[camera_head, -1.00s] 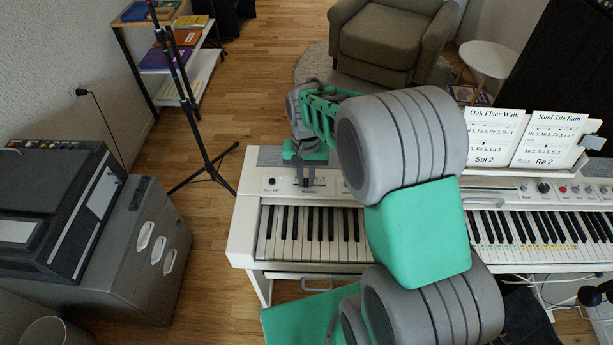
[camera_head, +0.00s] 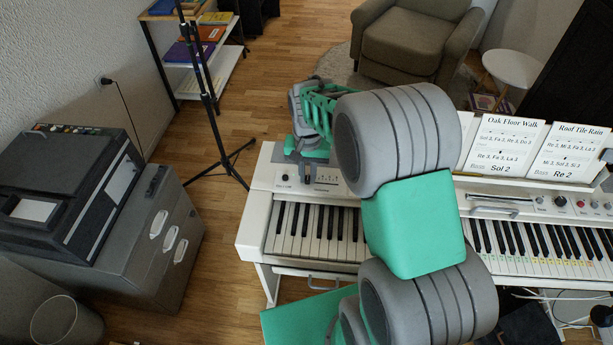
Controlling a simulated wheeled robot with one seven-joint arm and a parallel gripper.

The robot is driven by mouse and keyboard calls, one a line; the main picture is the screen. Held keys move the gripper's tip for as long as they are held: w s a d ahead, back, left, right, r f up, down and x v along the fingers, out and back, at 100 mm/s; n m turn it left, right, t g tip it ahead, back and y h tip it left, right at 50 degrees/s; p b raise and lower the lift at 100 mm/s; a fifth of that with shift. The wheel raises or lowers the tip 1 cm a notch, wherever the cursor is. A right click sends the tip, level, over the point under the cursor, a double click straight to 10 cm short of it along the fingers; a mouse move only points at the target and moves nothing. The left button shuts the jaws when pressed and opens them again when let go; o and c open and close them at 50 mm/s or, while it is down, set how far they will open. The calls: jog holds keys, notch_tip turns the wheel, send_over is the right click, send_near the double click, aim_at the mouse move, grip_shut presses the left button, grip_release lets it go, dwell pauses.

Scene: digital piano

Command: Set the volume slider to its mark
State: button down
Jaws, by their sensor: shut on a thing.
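The white digital piano (camera_head: 252,225) stands in the middle of the view, with its panel above the left-end keys. A small slider panel (camera_head: 327,180) with fine marks lies on that panel. My gripper (camera_head: 304,178) points down at the left part of this slider panel. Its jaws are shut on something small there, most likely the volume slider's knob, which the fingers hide. I cannot make out the slider's mark or how the knob stands relative to it.
My green and grey arm covers the piano's middle. Song sheets (camera_head: 501,145) stand on the right side. A black stand (camera_head: 212,110) rises behind the piano's left end. A grey cabinet with a machine on top (camera_head: 70,200) stands at the left, with open floor between.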

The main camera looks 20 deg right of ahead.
aim_at(306, 178)
jog(key=c, duration=1.5)
grip_release()
jog(key=shift+w+a, duration=0.15)
jog(key=shift+a, duration=0.2)
jog(key=shift+o, duration=0.5)
jog(key=shift+d, duration=0.15)
jog(key=shift+r, duration=0.15)
notch_tip(306, 178, up, 8)
jog(key=shift+f, duration=0.2)
